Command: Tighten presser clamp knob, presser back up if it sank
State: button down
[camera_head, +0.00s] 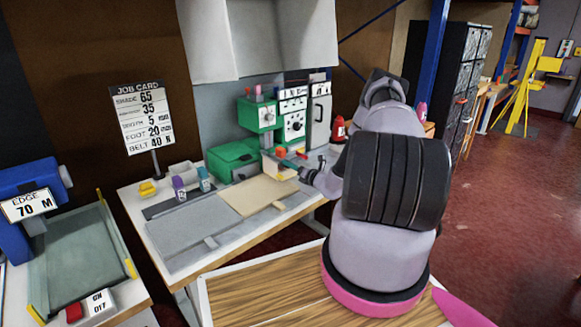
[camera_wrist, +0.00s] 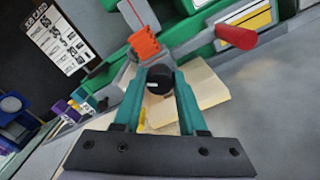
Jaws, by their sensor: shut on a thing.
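The green machine (camera_head: 262,117) stands at the back of the white bench. In the wrist view, my gripper (camera_wrist: 160,82) has its two teal fingers shut on a round black knob (camera_wrist: 158,79), the presser clamp knob by its place. A grey bar behind the knob leads to a red lever handle (camera_wrist: 237,37). An orange ribbed block (camera_wrist: 145,44) sits just above the knob, and it also shows in the head view (camera_head: 281,153). In the head view my arm reaches to the machine's front, and the knob is too small to tell there. The presser height cannot be told.
The job card (camera_head: 143,118) stands at the back left; its foot line reads 20. Purple and teal spools (camera_head: 179,189) stand left on the bench. Cream and grey sheets (camera_head: 265,195) lie in front of the machine. A blue edge machine (camera_head: 38,205) is at far left.

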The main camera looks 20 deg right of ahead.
jog(key=m, duration=0.5)
jog(key=shift+d+f+m, duration=0.1)
jog(key=shift+m, duration=0.2)
jog(key=m, duration=0.5)
jog(key=shift+m, duration=0.3)
jog(key=shift+c, duration=2.3)
grip_release()
jog(key=v, duration=1.1)
jog(key=shift+w, duration=0.1)
